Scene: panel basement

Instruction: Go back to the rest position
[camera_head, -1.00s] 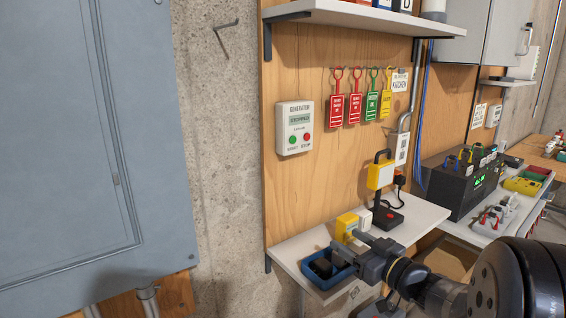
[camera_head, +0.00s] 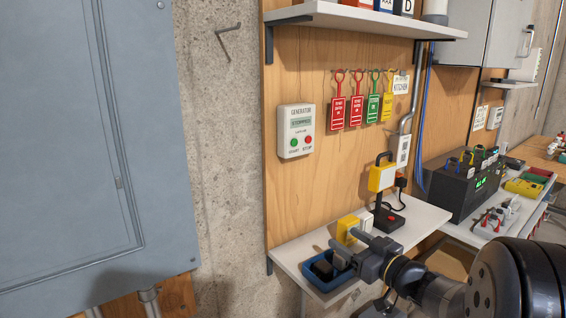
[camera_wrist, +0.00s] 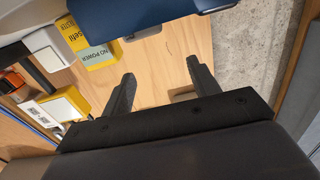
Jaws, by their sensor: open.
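My gripper (camera_head: 364,243) is over the left part of the small white shelf, above and beside the blue tray (camera_head: 338,283). In the wrist view my gripper (camera_wrist: 160,78) has its two dark fingers spread apart with nothing between them. A yellow block (camera_head: 346,229) with a white piece beside it stands just past the fingertips.
A yellow lamp (camera_head: 382,177) on a dark stand is right of my gripper. The generator panel (camera_head: 296,130) and several hanging tags (camera_head: 356,103) are on the wooden board above. A grey cabinet (camera_head: 90,140) stands left. An upper shelf (camera_head: 360,20) overhangs.

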